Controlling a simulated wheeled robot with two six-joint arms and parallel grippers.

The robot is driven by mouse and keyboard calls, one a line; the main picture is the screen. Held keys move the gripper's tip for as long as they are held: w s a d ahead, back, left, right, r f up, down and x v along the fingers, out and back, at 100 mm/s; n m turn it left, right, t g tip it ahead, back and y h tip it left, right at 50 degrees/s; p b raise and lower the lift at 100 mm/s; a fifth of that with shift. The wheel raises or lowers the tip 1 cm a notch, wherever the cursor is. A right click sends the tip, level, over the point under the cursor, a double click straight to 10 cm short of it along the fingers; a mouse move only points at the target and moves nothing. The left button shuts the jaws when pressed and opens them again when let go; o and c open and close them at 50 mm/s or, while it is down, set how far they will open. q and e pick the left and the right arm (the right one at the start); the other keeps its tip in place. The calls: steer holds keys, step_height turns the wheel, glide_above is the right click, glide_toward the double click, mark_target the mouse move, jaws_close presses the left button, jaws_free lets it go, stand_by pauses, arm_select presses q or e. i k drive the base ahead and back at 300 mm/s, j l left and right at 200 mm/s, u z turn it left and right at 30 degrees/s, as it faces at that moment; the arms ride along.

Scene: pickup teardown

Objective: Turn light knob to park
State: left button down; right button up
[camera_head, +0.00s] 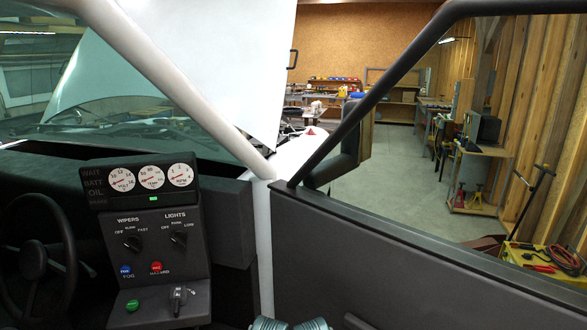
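The light knob (178,239) is a black rotary knob on the dark dash panel (150,262), under the word LIGHTS. The labels OFF, PARK and LOW are printed above it. Its pointer seems to lean to the upper left, toward OFF, but it is small and dark and I cannot be sure. A similar wipers knob (132,243) is to its left.
The steering wheel (35,255) is left of the panel. The door (400,262) bounds the right; space before the panel looks clear.

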mark_target(179, 237)
steer(key=u, duration=1.35)
steer(key=l+z, duration=0.6)
steer(key=l, duration=0.25)
